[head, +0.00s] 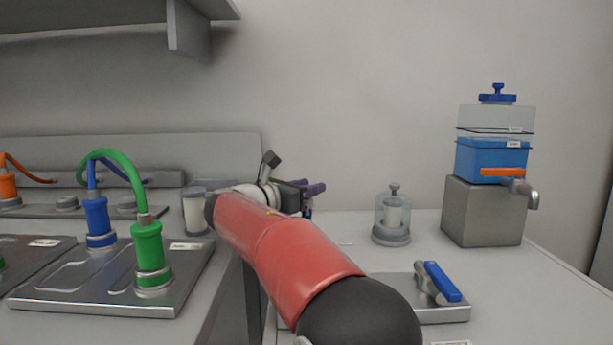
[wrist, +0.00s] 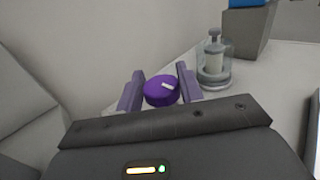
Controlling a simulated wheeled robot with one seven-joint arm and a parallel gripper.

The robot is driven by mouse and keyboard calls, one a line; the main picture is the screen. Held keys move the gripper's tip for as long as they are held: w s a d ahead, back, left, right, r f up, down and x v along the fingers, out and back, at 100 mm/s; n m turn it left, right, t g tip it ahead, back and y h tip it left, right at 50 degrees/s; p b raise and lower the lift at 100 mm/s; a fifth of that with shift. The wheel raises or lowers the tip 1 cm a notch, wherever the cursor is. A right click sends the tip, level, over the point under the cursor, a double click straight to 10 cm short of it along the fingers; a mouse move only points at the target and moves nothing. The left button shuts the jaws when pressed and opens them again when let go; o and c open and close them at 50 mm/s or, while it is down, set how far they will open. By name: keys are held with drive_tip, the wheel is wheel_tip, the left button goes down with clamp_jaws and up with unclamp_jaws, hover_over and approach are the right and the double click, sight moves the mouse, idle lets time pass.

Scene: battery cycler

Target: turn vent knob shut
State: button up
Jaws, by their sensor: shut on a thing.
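In the head view my gripper (head: 314,189) is beyond my red arm, low over the bench near the back wall. The knob cannot be made out clearly there, and what it is mounted on is hidden.
A clear jar with a knobbed lid (head: 393,216) stands right of my gripper, also in the wrist view (wrist: 214,65). A tray with a blue-handled tool (head: 438,282) lies in front. A blue tank with an orange-levered tap (head: 492,158) stands on a grey block (head: 483,212) at right. Corded plugs (head: 148,250) stand at left.

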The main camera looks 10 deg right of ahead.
idle(0.5)
drive_tip(key=o, duration=1)
drive_tip(key=v, duration=0.7)
drive_tip(key=shift+s+a, duration=0.15)
drive_tip(key=shift+a, duration=0.2)
